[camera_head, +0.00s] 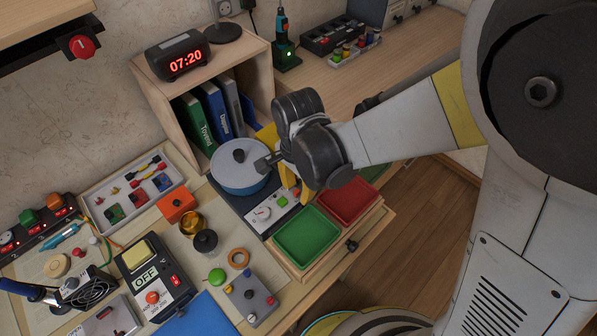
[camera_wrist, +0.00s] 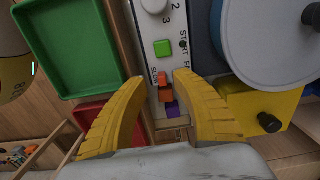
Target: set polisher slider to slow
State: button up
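The polisher has a blue-grey round drum with a black lid knob (camera_head: 239,156) and a white control panel (camera_head: 272,213). In the wrist view the panel (camera_wrist: 148,30) carries a white dial, a green START button (camera_wrist: 163,47) and SLOW and FAST lettering. An orange block (camera_wrist: 166,95), seemingly the slider handle, lies below the lettering, with a purple piece (camera_wrist: 172,110) beneath it. My gripper (camera_wrist: 160,82) is open, its yellow fingers on either side of these pieces, with gaps showing. I cannot tell the exact slider setting. In the head view my wrist partly hides this end.
A green tray (camera_head: 306,236) and a red tray (camera_head: 348,202) stand right beside the polisher. A yellow block with a black knob (camera_wrist: 269,122) is close to one finger. A shelf with binders (camera_head: 213,110) stands behind. Tools and devices fill the bench at left.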

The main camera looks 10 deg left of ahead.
aim_at(299, 192)
notch_tip(299, 192, up, 11)
jog(key=shift+d+f, duration=0.1)
dwell(0.5)
